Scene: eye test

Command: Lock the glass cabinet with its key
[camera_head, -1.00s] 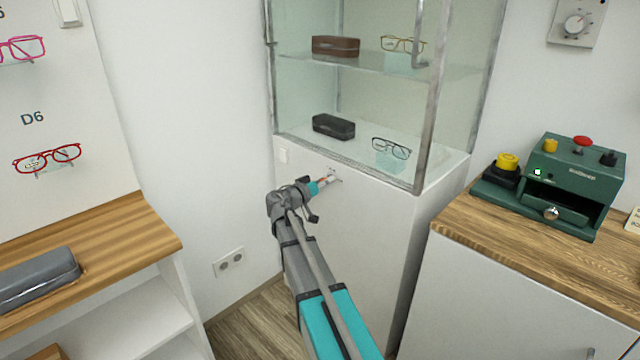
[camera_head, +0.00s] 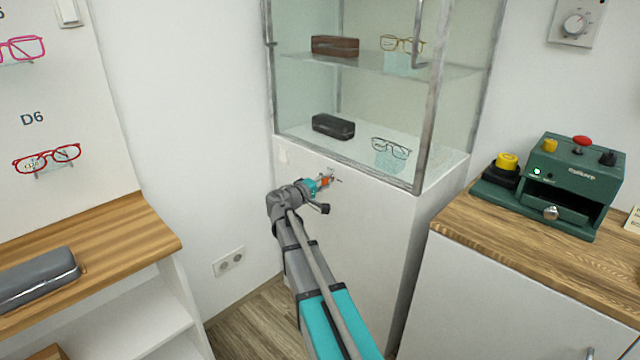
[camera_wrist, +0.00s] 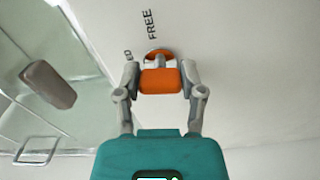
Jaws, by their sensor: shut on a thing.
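The glass cabinet (camera_head: 352,100) has glass walls above a white base (camera_head: 375,215). My gripper (camera_head: 325,182) is at the upper front of that base. In the wrist view my gripper (camera_wrist: 161,80) is shut on the orange head of the key (camera_wrist: 162,81). The key points at a round lock with an orange-red rim (camera_wrist: 158,53). Its shaft looks to meet the lock; how deep it sits is hidden. The label FREE (camera_wrist: 150,25) is beside the lock, with another label ending in "ED" (camera_wrist: 128,56), partly hidden by my gripper.
Inside the cabinet are a dark case (camera_head: 333,126), a brown case (camera_head: 335,46) and glasses (camera_head: 391,148). A wooden counter with a green machine (camera_head: 560,180) stands right. A wooden-topped shelf unit (camera_head: 120,235) with a grey case (camera_head: 38,278) stands left.

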